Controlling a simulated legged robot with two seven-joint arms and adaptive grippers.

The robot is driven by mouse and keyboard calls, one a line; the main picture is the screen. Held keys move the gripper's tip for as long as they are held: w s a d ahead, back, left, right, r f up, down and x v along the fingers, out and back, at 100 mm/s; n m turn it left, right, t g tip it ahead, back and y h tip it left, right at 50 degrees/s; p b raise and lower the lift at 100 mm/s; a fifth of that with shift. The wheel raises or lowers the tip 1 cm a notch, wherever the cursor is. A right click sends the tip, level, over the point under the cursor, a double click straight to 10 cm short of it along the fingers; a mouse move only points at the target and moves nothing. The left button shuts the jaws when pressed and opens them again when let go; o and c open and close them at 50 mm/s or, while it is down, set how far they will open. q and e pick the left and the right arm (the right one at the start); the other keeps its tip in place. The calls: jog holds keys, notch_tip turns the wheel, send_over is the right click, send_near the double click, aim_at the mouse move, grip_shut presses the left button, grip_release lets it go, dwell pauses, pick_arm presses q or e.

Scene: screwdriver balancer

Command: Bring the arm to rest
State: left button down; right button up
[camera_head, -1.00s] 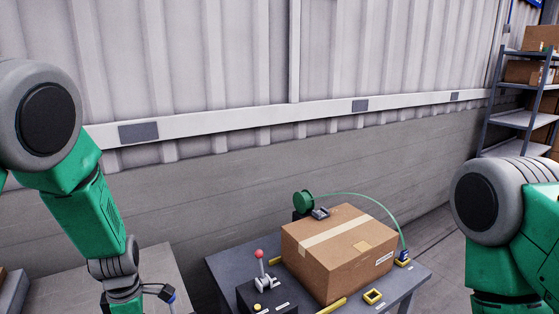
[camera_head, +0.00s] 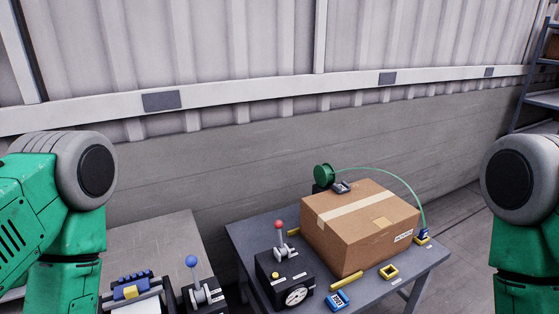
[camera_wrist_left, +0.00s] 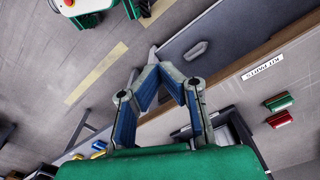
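My left arm (camera_head: 80,180) stands at the left edge of the head view, and its gripper is below the frame there. In the left wrist view my left gripper (camera_wrist_left: 158,68) points at the floor; its blue-padded fingers bend inward until the tips meet, with nothing between them. My right arm (camera_head: 522,190) shows at the right edge of the head view; its gripper is out of view.
A grey table (camera_head: 235,232) holds a cardboard box (camera_head: 350,240), a green reel (camera_head: 323,174) and a red-knobbed lever (camera_head: 280,235). A blue-knobbed lever (camera_head: 195,275) stands left. The wrist view shows a table edge with red (camera_wrist_left: 280,119) and green (camera_wrist_left: 279,101) parts.

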pick_arm(q)
notch_tip(320, 180, down, 18)
jog(key=w+d+m+b, duration=0.1)
jog(key=w+b, duration=0.1)
jog(key=b, duration=1.7)
jog(key=shift+d+f+t, duration=0.15)
jog(key=shift+f+t, duration=0.1)
jog(key=shift+t, duration=0.05)
